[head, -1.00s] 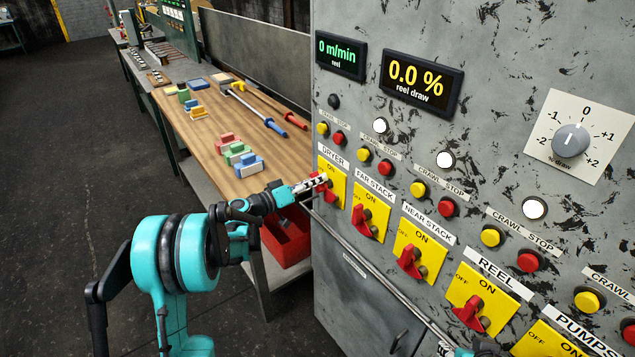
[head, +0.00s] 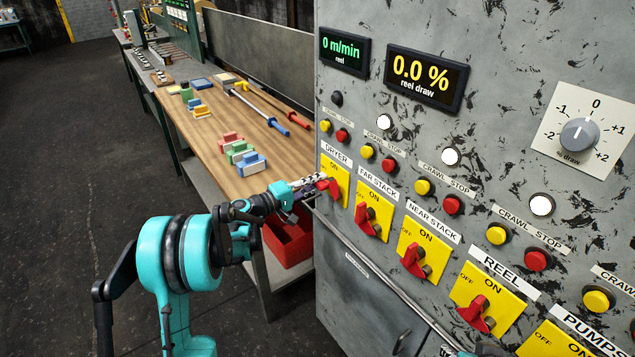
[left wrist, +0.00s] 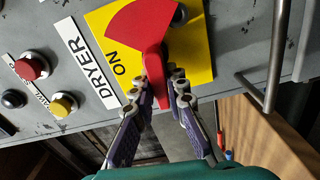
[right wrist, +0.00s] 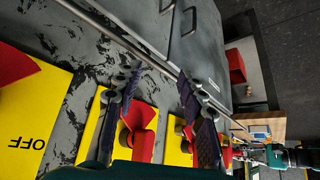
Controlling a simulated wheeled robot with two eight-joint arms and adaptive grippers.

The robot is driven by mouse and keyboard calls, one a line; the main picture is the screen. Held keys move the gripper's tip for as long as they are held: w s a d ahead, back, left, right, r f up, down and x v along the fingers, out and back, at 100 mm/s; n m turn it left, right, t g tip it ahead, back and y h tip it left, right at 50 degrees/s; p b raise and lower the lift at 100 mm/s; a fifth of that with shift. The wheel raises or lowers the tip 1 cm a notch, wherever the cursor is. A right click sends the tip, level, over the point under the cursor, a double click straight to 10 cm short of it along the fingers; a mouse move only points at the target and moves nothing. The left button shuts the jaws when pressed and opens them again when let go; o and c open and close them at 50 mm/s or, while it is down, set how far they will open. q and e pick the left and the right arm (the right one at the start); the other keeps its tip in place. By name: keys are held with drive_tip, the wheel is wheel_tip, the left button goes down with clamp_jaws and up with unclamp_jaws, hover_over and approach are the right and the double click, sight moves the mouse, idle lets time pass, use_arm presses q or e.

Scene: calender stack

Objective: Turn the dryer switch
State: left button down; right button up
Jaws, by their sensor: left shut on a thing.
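The dryer switch (head: 331,187) is a red handle on a yellow plate under the DRYER label, at the left end of the panel in the head view. In the left wrist view its red handle (left wrist: 154,62) points down the picture, with ON to its left; OFF is hidden. My left gripper (head: 318,181) is shut on the handle's end, with one fingertip on each side in the left wrist view (left wrist: 166,82). My right gripper (right wrist: 155,82) is open and empty in the right wrist view, in front of the panel's lower switches.
Similar switches for far stack (head: 368,219), near stack (head: 415,262) and reel (head: 475,313) run to the right. A metal rail (head: 385,288) runs below them. A wooden bench (head: 205,145) with coloured blocks and a red bin (head: 290,240) stand left of the panel.

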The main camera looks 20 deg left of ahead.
use_arm(q)
drive_tip(key=shift+f+n, duration=0.15)
drive_tip(key=shift+n, duration=0.45)
drive_tip(key=c, duration=1.5)
unclamp_jaws()
drive_tip(key=v, duration=1.2)
drive_tip(key=shift+a, duration=0.1)
